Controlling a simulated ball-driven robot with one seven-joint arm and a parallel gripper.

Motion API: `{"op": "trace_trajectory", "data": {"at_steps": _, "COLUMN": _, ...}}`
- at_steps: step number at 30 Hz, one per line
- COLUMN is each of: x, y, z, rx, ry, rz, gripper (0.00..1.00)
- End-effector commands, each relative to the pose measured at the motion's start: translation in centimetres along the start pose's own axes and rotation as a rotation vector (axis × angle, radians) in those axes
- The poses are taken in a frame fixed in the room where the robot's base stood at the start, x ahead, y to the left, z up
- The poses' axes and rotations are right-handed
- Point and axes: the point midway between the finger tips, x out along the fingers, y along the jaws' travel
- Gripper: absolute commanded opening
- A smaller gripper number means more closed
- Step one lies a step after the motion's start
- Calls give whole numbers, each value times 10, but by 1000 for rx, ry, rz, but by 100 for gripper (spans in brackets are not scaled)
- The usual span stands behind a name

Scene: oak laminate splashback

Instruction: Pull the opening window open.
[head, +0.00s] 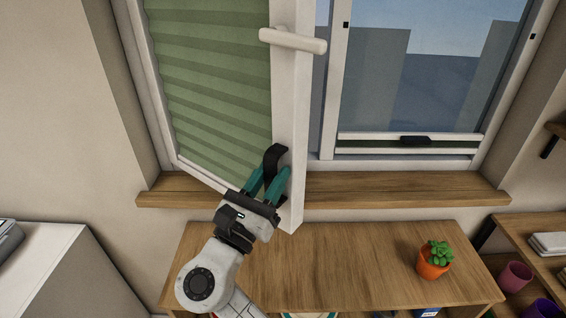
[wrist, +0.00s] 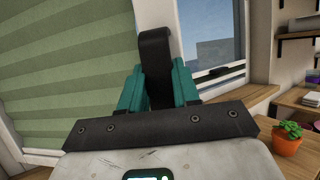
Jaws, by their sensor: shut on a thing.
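The opening window is the left sash with a white frame (head: 290,110) and a green pleated blind (head: 215,85). It stands swung into the room, its free edge out past the sill. A white lever handle (head: 293,40) lies roughly level high on its free-edge frame. A black pull (head: 275,155) sits lower on the same frame. My gripper (head: 268,180), with teal fingers, is shut on the black pull. In the wrist view the pull (wrist: 155,50) rises between the two fingers (wrist: 158,88), which hide its lower part.
The right pane (head: 400,80) has a white frame with a black catch (head: 415,140). A wooden sill (head: 400,186) runs below. A potted plant (head: 434,262) stands on the wooden cabinet top (head: 340,240). Shelves (head: 540,245) are at right, a white unit (head: 55,270) at left.

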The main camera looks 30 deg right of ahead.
Motion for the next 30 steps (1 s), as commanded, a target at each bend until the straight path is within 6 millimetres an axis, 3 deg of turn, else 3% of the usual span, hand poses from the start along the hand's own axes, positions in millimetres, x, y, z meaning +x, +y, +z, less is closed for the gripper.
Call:
{"op": "trace_trajectory", "data": {"at_steps": 15, "x": -6, "y": 2, "z": 3, "rx": 4, "ry": -1, "rz": 1, "gripper": 0}}
{"op": "trace_trajectory", "data": {"at_steps": 16, "x": -6, "y": 2, "z": 3, "rx": 4, "ry": -1, "rz": 1, "gripper": 34}}
{"op": "trace_trajectory", "data": {"at_steps": 21, "x": -6, "y": 2, "z": 2, "rx": 3, "ry": 0, "rz": 1, "gripper": 50}}
{"op": "trace_trajectory", "data": {"at_steps": 30, "x": -9, "y": 2, "z": 2, "rx": 2, "ry": 0, "rz": 2, "gripper": 51}}
